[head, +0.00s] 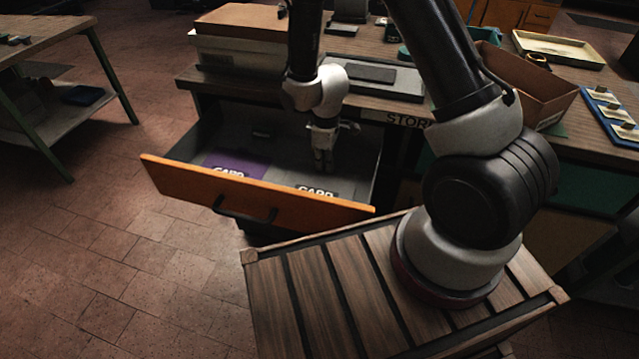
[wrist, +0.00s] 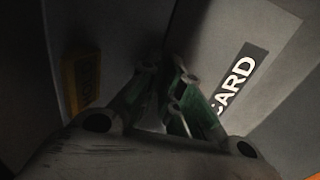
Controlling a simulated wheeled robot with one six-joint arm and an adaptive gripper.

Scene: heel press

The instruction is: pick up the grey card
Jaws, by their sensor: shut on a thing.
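The grey card (head: 332,187) lies in the right part of the open drawer, with a white-on-dark "CARD" label near the drawer front. In the wrist view the card (wrist: 215,45) fills the right side, its label partly behind a finger. My gripper (head: 323,165) reaches down into the drawer at the card. In the wrist view my gripper (wrist: 165,95) has its green-padded fingers close together at the card's left edge, shut on the card. The exact contact is dark and partly hidden.
The orange drawer front (head: 250,190) stands pulled out, with a dark handle. A purple card (head: 238,163) lies left of the grey one. A yellow label (wrist: 82,82) shows in the wrist view. The bench above holds a cardboard box (head: 525,85) and a blue tray (head: 608,115).

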